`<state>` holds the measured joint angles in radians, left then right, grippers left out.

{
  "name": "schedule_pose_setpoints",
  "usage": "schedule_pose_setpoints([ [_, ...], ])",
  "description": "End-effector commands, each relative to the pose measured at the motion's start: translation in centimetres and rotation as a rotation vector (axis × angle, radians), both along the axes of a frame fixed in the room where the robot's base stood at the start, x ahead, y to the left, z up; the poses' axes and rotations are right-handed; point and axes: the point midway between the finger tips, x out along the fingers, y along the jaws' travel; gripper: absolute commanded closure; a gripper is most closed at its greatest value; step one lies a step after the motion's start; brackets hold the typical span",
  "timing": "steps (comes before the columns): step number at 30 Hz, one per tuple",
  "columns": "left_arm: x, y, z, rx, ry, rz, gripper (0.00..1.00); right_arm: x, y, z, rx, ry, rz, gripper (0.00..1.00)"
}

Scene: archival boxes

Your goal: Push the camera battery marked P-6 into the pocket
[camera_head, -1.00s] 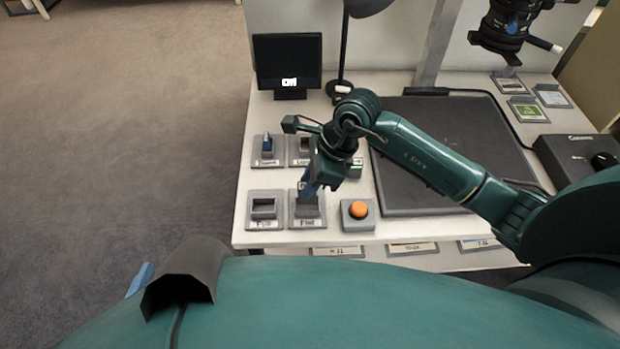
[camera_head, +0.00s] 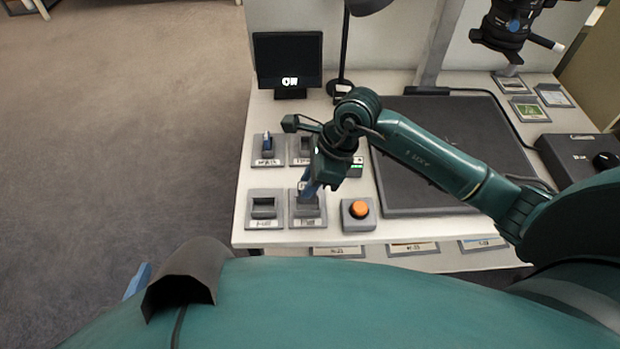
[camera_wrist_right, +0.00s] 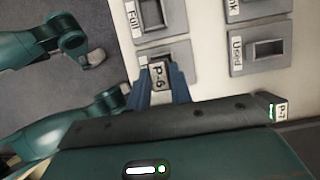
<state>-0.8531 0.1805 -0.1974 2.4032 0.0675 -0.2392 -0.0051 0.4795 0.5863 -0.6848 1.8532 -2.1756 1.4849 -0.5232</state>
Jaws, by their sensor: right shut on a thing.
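My right gripper (camera_head: 309,188) reaches down over the front middle pocket (camera_head: 318,221). Its blue fingers are shut on the camera battery marked P-6 (camera_wrist_right: 159,76), whose label faces the camera in the right wrist view. The battery is at the pocket, which also shows beyond the fingers in the wrist view (camera_wrist_right: 183,53). How deep it sits in the pocket is hidden by the fingers. A blue sliver (camera_head: 139,279) at the lower left may be part of my left gripper; its jaws cannot be made out.
An empty pocket (camera_head: 264,209), labelled Full in the wrist view, is at left. An orange button (camera_head: 359,209) is close on the right. A dark mat (camera_head: 450,150) lies farther right.

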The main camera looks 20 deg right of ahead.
Motion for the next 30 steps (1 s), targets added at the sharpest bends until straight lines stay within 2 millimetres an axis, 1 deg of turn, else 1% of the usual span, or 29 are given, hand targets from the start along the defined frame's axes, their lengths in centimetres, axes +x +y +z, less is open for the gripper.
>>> schedule_pose_setpoints([
  [18, 0.0, 0.0, -0.3, 0.000, 0.002, -0.001, 0.56, 0.0, 0.1, 0.0, 0.001, 0.000, 0.000, 1.00],
  [30, 0.0, 0.0, -1.2, 0.000, 0.001, -0.001, 0.56, 0.0, 0.0, -1.0, 0.001, 0.000, 0.000, 1.00],
])
